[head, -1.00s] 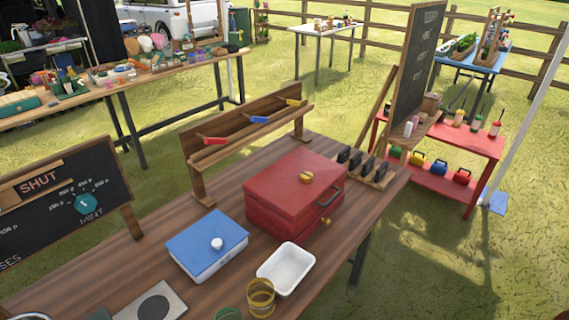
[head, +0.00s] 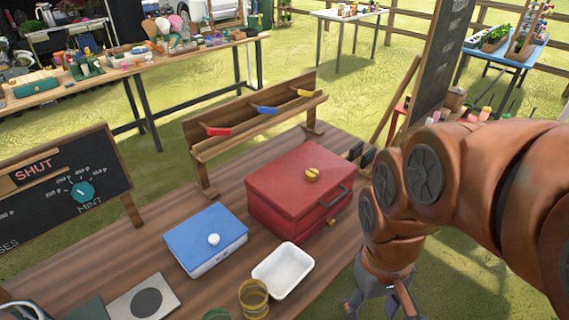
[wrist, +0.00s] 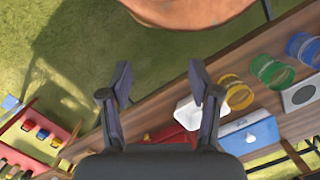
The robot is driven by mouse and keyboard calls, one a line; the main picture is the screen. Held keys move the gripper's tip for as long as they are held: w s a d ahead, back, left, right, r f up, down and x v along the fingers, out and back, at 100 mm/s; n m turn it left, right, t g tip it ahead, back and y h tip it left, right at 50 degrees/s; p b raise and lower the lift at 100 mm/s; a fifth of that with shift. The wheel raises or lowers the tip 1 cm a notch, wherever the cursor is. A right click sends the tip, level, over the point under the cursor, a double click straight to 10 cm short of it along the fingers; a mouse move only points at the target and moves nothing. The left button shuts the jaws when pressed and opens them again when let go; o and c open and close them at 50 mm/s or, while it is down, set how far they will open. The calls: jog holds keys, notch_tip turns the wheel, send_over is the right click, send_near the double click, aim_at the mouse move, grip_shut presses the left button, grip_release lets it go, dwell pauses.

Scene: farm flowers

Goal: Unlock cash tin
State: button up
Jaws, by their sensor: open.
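A red tin (head: 275,181) with a closed lid stands on the wooden table, with a round yellow knob (head: 312,175) on top. A dark handle (head: 335,196) and a small yellow fitting (head: 332,221) are on its right side. A wooden rack (head: 205,153) behind it holds a red piece (head: 219,132), a blue piece (head: 267,110) and a yellow piece (head: 304,94), perhaps keys. My gripper (wrist: 160,84) is open and empty. In the head view it is low at the right, beyond the table's front edge. In the wrist view it partly hides the red tin (wrist: 172,134).
A blue-lidded tin (head: 200,236) with a white knob and a white tray (head: 283,270) stand near the red tin. A yellow glass (head: 254,297) is in front. A chalkboard (head: 70,190) stands at left. Several dark blocks at the table's right end are partly hidden by my arm.

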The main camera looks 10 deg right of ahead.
jog(key=w+d+r+n+t, duration=0.1)
jog(key=w+r+n, duration=0.2)
jog(key=w, duration=0.8)
jog(key=w+r+n, duration=0.3)
jog(key=w+n, duration=0.1)
jog(key=w, duration=0.7)
jog(key=n+b, duration=0.2)
jog(key=n, duration=0.7)
send_over(312, 172)
notch_tip(312, 172, down, 2)
jog(key=shift+s+f+t, duration=0.1)
jog(key=shift+f+t, duration=0.1)
jog(key=shift+t, duration=0.2)
jog(key=shift+f, duration=0.2)
jog(key=shift+f+p, duration=1.15)
jog(key=shift+f, duration=2.6)
jog(key=c, duration=1.2)
